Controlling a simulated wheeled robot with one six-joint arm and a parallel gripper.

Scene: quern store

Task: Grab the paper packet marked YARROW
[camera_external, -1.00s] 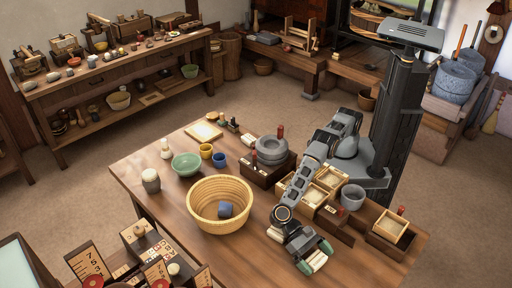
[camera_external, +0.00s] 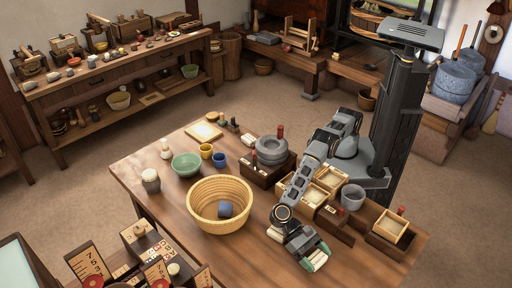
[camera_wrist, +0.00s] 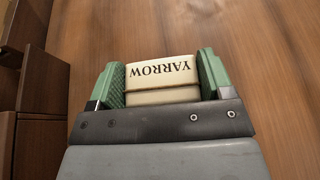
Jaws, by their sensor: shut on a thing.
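The cream paper packet marked YARROW (camera_wrist: 161,72) sits between the green-padded fingers of my gripper (camera_wrist: 162,80) in the wrist view, its lettering upside down. The fingers touch it on both sides. In the outside view my gripper (camera_external: 312,255) is low over the front right of the wooden table, with the pale packet (camera_external: 318,262) showing between its fingers. Whether the packet touches the table top is hard to tell. Another pale packet-like thing (camera_external: 275,234) lies just left of my gripper; its marking is not legible.
A yellow basket (camera_external: 220,224) with a blue cup inside stands left of my gripper. Wooden boxes (camera_external: 330,178), a grey stone pot (camera_external: 352,197) and a box (camera_external: 392,230) stand behind and right. The table's front right (camera_external: 250,268) is bare.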

